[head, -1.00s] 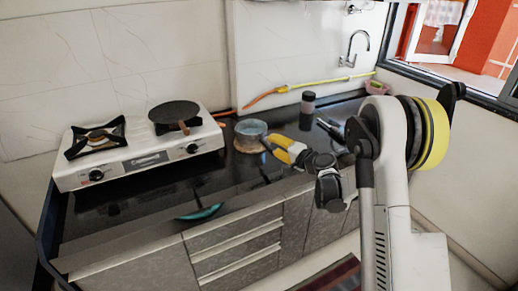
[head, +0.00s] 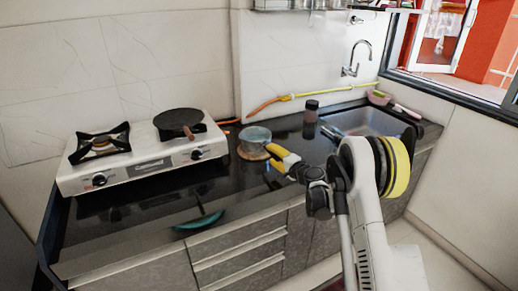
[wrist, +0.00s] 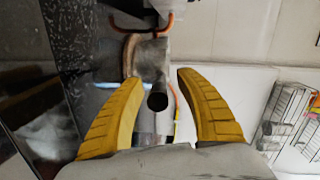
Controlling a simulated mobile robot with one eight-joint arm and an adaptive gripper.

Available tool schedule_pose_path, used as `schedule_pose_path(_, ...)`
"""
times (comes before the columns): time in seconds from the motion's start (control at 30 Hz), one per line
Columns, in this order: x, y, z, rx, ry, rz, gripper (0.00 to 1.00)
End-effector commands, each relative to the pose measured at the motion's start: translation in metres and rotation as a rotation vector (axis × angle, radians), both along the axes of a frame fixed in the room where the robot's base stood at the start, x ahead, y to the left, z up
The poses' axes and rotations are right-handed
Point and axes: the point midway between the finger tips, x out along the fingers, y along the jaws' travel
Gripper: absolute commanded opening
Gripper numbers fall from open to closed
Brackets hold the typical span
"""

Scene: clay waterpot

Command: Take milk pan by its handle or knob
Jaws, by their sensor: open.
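The milk pan (head: 257,137) is a small grey-blue pan standing on a round wooden board (head: 246,154) on the black counter. My gripper (head: 269,152), with yellow fingers, is at the pan's front right side and hides most of its handle in the head view. In the wrist view, my open gripper (wrist: 156,78) has one finger on each side of the handle's dark round end (wrist: 157,100). Clear gaps show between this end and both fingers. The pan (wrist: 149,60) lies beyond it, with the board (wrist: 129,50) at its left.
A white two-burner stove (head: 145,160) with a dark flat pan (head: 178,121) stands at left. A dark-capped jar (head: 311,112) and the sink (head: 365,124) are to the right. A yellow-orange hose (head: 300,95) runs behind. A teal dish (head: 199,220) is near the front.

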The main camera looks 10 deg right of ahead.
Motion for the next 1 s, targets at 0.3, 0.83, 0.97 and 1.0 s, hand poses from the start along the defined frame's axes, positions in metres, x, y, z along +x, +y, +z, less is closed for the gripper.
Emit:
schedule_pose_path(0.3,0.039,0.013,-0.007,-0.001,0.0,0.0,0.42)
schedule_pose_path(0.83,0.04,0.013,-0.006,-0.001,0.0,0.0,0.0)
schedule_pose_path(0.97,0.04,0.013,-0.005,0.0,-0.001,0.0,0.0)
schedule_pose_path(1.0,0.04,0.013,-0.005,0.0,-0.001,0.0,0.0)
